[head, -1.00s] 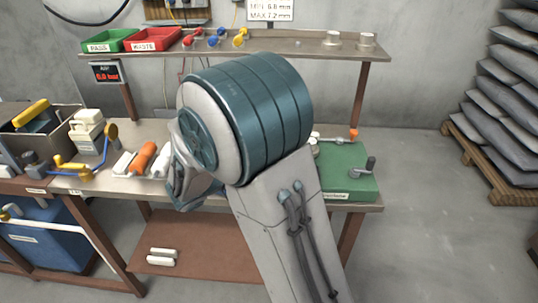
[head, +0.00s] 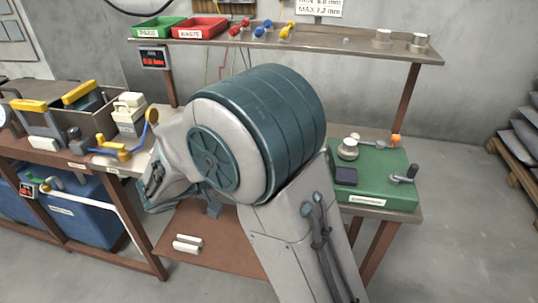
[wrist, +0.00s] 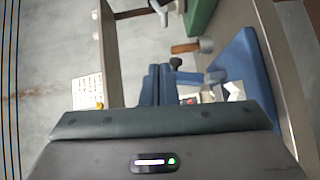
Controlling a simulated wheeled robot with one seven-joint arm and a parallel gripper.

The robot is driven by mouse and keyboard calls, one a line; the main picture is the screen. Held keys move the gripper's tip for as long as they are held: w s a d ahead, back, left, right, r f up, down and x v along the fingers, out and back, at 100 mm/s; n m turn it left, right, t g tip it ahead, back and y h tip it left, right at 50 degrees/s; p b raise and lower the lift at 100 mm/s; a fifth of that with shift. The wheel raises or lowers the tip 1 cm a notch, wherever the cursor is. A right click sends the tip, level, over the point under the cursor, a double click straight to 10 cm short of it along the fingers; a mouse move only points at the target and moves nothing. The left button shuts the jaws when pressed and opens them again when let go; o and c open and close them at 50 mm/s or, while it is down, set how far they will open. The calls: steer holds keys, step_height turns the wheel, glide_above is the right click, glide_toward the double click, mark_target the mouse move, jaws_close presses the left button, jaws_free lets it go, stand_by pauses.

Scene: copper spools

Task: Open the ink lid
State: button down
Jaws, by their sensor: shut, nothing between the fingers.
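A green machine (head: 385,180) with a white label stands at the right end of the bench in the head view. A dark blue square block (head: 345,176) sits on its front left part; it may be the ink lid, but I cannot tell for sure. It looks flat and closed. My gripper is hidden behind my arm in the head view. In the wrist view my gripper (wrist: 158,85) shows as blue-grey fingers close together, shut and empty. It is apart from the green machine, to its left.
A round metal knob (head: 348,149) and a crank handle (head: 404,174) stick up from the machine. A shelf (head: 330,47) with green and red bins runs above the bench. A white jug (head: 129,115) and tool crates crowd the left.

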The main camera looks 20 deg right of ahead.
steer(key=s+d+f+m+g+y+p, duration=0.1)
steer(key=s+d+g+y+p, duration=0.3)
steer(key=s+y, duration=1.1)
steer(key=shift+s+d+m, duration=0.7)
steer(key=shift+d+m, duration=0.1)
steer(key=shift+d, duration=0.3)
steer(key=c, duration=2.1)
jaws_free()
steer(key=shift+a+r+t+y+p, duration=0.35)
steer(key=shift+a+t+y+p, duration=0.05)
steer(key=shift+t+y, duration=0.2)
steer(key=shift+c, duration=0.2)
steer(key=o, duration=0.7)
steer(key=shift+a, duration=0.1)
steer(key=shift+c, duration=0.2)
